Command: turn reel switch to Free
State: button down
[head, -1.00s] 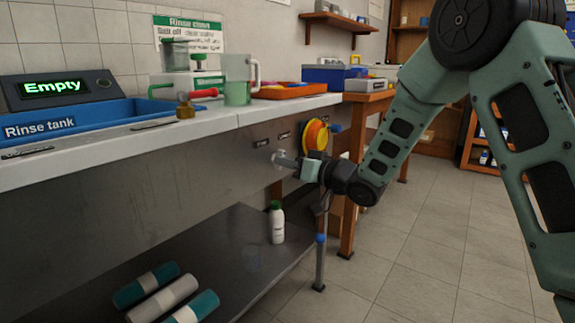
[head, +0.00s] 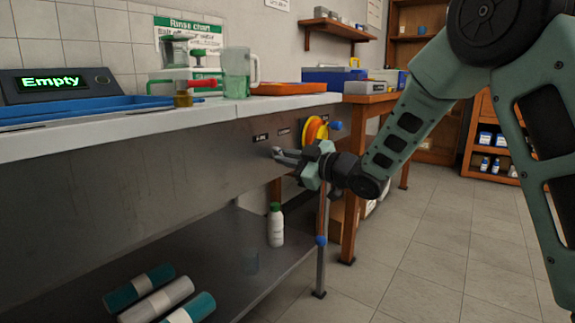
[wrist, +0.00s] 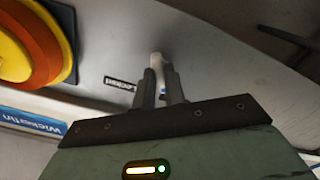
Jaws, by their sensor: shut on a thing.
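The reel switch (wrist: 156,62) shows in the wrist view as a small pale lever on the grey panel, between my fingertips. My gripper (wrist: 166,82) is shut on it, and its fingers hide part of it. In the head view my gripper (head: 283,155) reaches left to the panel under the counter, where the tip of the switch (head: 276,150) shows small. A dark label (wrist: 120,84) lies beside the switch in the wrist view, its text turned over and hard to read. The orange and yellow reel (head: 314,131) is mounted to the right of the switch.
The white counter (head: 190,119) runs above the panel, with a clear jug (head: 237,74) on it. A white bottle (head: 276,226) with a green cap stands on the lower shelf (head: 215,285). A metal post (head: 321,265) stands below my gripper. The floor at right is clear.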

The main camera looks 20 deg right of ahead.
jog(key=shift+f+n+b, duration=0.1)
jog(key=shift+n+b, duration=0.5)
jog(key=shift+n, duration=0.5)
jog(key=c, duration=1.5)
grip_release()
jog(key=shift+o, duration=0.2)
jog(key=p+v, duration=0.4)
jog(key=v, duration=1.3)
jog(key=shift+s+d, duration=0.15)
